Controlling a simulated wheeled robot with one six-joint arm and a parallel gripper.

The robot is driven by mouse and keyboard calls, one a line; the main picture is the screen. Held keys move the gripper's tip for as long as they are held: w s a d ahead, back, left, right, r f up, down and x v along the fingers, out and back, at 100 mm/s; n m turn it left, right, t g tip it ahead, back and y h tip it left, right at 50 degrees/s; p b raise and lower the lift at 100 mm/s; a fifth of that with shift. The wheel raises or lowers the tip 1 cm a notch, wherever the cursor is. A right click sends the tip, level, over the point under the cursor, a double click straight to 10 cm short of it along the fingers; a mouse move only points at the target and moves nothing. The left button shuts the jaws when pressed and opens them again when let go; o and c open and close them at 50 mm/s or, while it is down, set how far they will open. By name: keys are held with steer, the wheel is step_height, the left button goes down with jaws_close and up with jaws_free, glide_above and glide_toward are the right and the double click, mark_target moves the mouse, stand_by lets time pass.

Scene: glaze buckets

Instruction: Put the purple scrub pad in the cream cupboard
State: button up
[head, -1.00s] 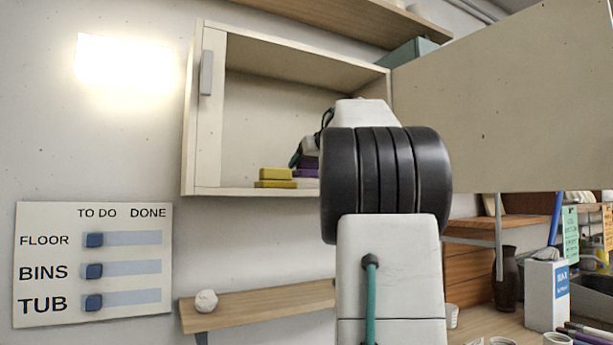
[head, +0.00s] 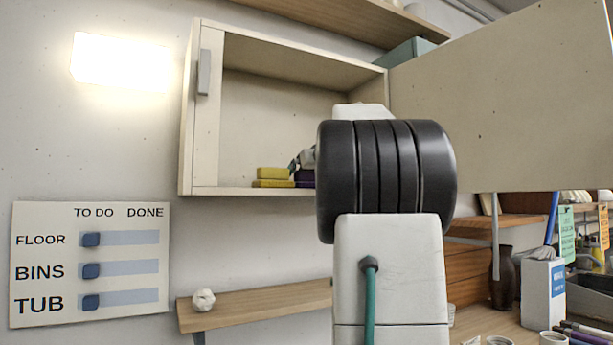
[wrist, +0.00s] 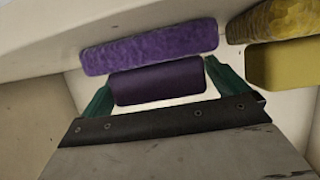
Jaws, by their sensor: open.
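The cream cupboard (head: 208,190) is open on the wall, its door (head: 500,100) swung out to the right. A purple scrub pad (head: 305,180) shows on the cupboard floor in the head view, partly behind my arm. In the wrist view it appears as two purple pieces, a lighter textured one (wrist: 150,47) and a darker smooth one (wrist: 158,82). My gripper (wrist: 158,77) is open, its green fingers on either side of the darker piece. I cannot tell whether either finger touches it.
A yellow pad or stack of pads (head: 272,178) sits just left of the purple one; it shows at the right in the wrist view (wrist: 285,62). A lower shelf (head: 255,303) holds a white ball (head: 203,300). The left part of the cupboard is clear.

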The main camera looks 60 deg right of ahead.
steer(key=shift+r, duration=0.15)
steer(key=v, duration=1.2)
